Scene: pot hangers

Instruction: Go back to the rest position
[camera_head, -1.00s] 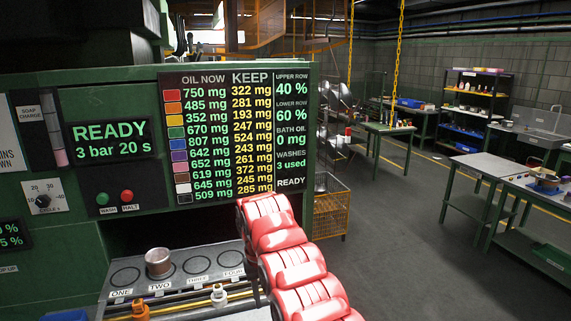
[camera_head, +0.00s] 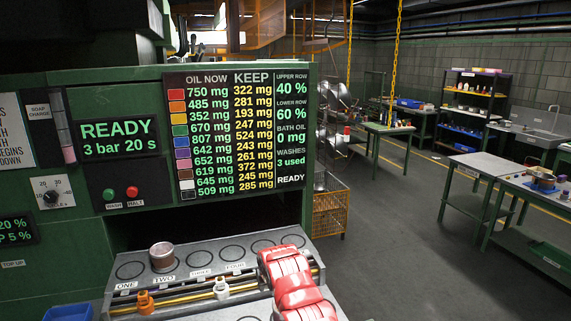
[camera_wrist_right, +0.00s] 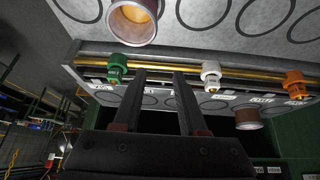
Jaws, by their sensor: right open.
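My right arm, red, reaches in from the bottom of the head view over the right part of the grey shelf (camera_head: 130,288); its fingers are hard to make out there. In the right wrist view my right gripper (camera_wrist_right: 160,76) is open, with two dark fingers apart and nothing between them. The fingers point toward a brass rail (camera_wrist_right: 155,62) with green (camera_wrist_right: 118,62), white (camera_wrist_right: 211,72) and orange (camera_wrist_right: 296,82) fittings. My left gripper is not in view.
A small metal cup (camera_head: 162,257) stands on the shelf near label TWO. A green machine panel with a readout board (camera_head: 235,135) rises behind. An orange wire basket (camera_head: 331,212) stands right of the machine. Open floor (camera_head: 410,240) lies to the right, before workbenches.

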